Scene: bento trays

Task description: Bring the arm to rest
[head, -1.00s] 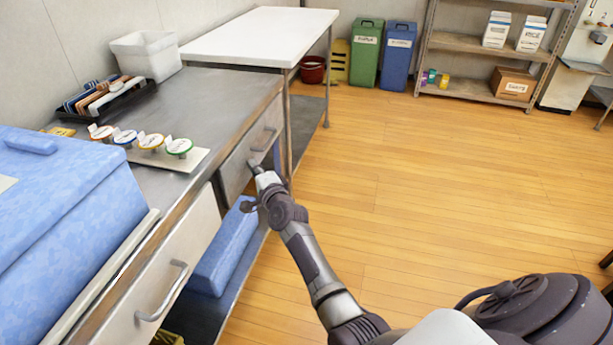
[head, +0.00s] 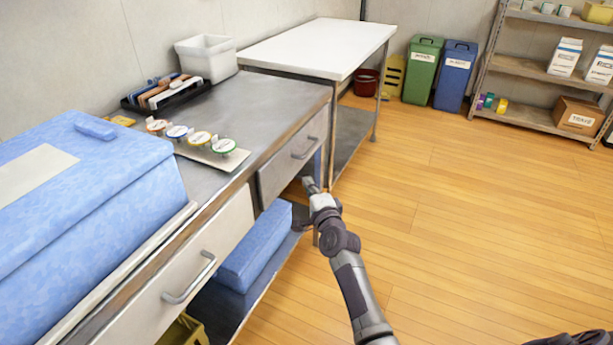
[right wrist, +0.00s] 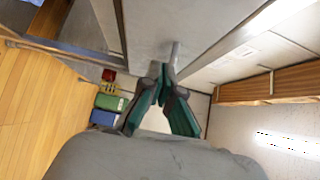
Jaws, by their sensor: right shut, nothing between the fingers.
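My right arm reaches in from the bottom of the head view. Its gripper (head: 310,185) is at the arm's far end, just in front of and below the far drawer (head: 290,160) of the steel counter. In the right wrist view the two green-and-black fingers of this gripper (right wrist: 165,72) come together at the tips, with nothing between them. I cannot tell whether it touches the counter. My left gripper is not in view.
The steel counter (head: 262,98) carries a blue box (head: 85,195), round labelled tags (head: 200,138), a dark rack (head: 190,92) and a white bin (head: 207,60). A blue block (head: 255,245) lies on its lower shelf. A white-topped table (head: 320,45) stands beyond.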

